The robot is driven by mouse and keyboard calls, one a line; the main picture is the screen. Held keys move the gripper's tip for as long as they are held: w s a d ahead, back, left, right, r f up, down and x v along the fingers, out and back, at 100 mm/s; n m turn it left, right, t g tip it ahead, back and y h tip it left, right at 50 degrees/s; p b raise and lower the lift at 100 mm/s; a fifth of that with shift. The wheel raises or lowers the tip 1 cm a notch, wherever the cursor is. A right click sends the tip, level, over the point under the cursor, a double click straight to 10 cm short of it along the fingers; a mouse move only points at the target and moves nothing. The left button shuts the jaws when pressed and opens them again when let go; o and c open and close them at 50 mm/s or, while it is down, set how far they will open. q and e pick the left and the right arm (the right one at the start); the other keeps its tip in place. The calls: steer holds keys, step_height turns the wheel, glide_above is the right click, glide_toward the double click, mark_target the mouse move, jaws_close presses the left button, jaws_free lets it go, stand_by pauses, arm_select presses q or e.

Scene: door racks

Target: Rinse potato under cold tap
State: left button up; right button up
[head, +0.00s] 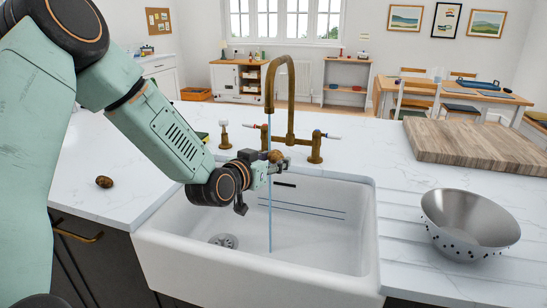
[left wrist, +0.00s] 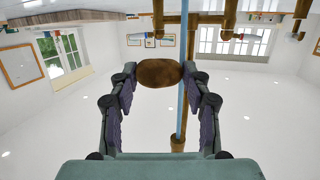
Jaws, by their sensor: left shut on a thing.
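My left gripper (head: 268,167) is shut on a brown potato (head: 276,156) above the white sink (head: 345,235). The left wrist view shows the potato (left wrist: 160,72) pinched between both fingertips (left wrist: 160,75). A thin blue water stream (head: 270,215) falls from the brass tap (head: 291,95) into the sink. In the left wrist view the stream (left wrist: 182,100) passes at the potato's right edge; I cannot tell whether it touches. The tap has a red-marked handle (head: 259,126) on the left and a blue-marked handle (head: 327,136) on the right. My right gripper is not in view.
Another brown potato (head: 104,182) lies on the white counter left of the sink. A steel colander (head: 470,222) stands on the counter to the right. A wooden board (head: 485,146) lies behind it. The sink drain (head: 224,240) is uncovered.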

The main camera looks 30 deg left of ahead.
arm_select(q)
steer(key=shift+a+r, duration=0.1)
steer(key=shift+a, duration=0.05)
steer(key=shift+a+p, duration=0.3)
steer(key=shift+a, duration=0.05)
steer(key=shift+d, duration=0.15)
steer(key=shift+w+d+b, duration=0.1)
steer(key=shift+d+b, duration=0.2)
steer(key=shift+d, duration=0.15)
steer(key=shift+a+p, duration=0.5)
steer(key=shift+a, duration=0.1)
steer(key=shift+s, duration=0.3)
